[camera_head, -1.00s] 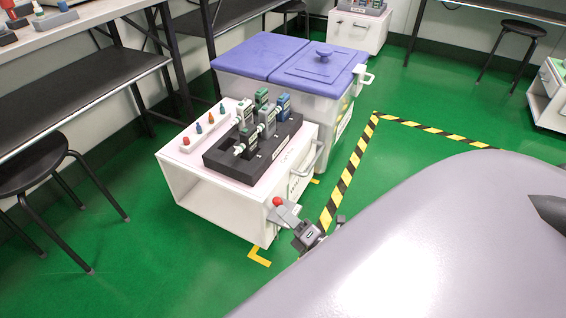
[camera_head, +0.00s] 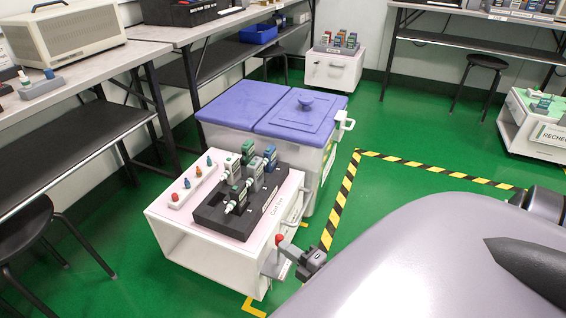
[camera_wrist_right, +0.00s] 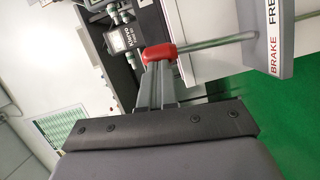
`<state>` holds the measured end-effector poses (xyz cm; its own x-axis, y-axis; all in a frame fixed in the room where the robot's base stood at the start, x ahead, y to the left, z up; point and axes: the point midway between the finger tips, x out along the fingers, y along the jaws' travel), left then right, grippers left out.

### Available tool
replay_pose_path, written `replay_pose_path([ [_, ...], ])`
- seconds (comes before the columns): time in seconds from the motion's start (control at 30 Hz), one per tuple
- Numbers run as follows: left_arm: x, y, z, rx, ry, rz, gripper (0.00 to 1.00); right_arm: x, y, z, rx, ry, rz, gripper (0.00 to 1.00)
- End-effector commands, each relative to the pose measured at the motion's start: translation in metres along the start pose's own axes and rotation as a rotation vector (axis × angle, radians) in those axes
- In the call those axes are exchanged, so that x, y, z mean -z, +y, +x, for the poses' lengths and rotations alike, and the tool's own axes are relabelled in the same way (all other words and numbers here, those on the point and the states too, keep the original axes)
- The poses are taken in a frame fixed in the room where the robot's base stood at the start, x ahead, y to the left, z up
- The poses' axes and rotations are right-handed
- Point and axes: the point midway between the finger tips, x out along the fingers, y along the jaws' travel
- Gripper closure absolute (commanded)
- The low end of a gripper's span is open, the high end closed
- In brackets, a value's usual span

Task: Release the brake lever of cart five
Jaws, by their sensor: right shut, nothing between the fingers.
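The near white cart (camera_head: 205,245) with a pink top stands left of my right arm; its label starts with "Cart", but the number is too small to read. Its brake lever has a red knob (camera_head: 280,239) at the cart's front corner. In the right wrist view the red knob (camera_wrist_right: 163,53) sits on a metal rod (camera_wrist_right: 215,42) running to a grey plate (camera_wrist_right: 275,45) marked BRAKE and FREE. My right gripper (camera_head: 290,248) is shut and empty, its fingertips (camera_wrist_right: 155,62) right at the knob; contact is unclear. My left gripper is out of view.
A black tray (camera_head: 205,217) of handheld testers and a strip of coloured pegs lie on the cart. A white bin with purple lids (camera_head: 250,107) stands behind it. Benches and a stool (camera_head: 25,225) are at left. Striped tape (camera_head: 342,200) marks open green floor.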

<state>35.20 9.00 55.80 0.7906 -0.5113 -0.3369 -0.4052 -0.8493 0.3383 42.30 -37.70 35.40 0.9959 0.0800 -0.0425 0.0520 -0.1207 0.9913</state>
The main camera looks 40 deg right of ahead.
Motion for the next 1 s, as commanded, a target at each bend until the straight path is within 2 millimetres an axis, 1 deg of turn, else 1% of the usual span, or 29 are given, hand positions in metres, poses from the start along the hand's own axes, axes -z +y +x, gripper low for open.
replay_pose_path([
  [0.03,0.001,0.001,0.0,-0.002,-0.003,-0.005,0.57,-0.005,0.003,0.003,0.01,0.001,0.034,1.0],
  [0.33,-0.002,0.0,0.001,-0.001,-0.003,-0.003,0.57,-0.027,0.004,0.01,0.072,0.002,0.23,1.0],
  [0.6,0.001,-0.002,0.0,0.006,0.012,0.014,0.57,-0.037,0.003,0.013,0.072,0.001,0.226,1.0],
  [1.0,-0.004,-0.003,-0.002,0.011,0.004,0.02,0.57,-0.04,0.004,0.013,0.071,0.0,0.225,1.0],
])
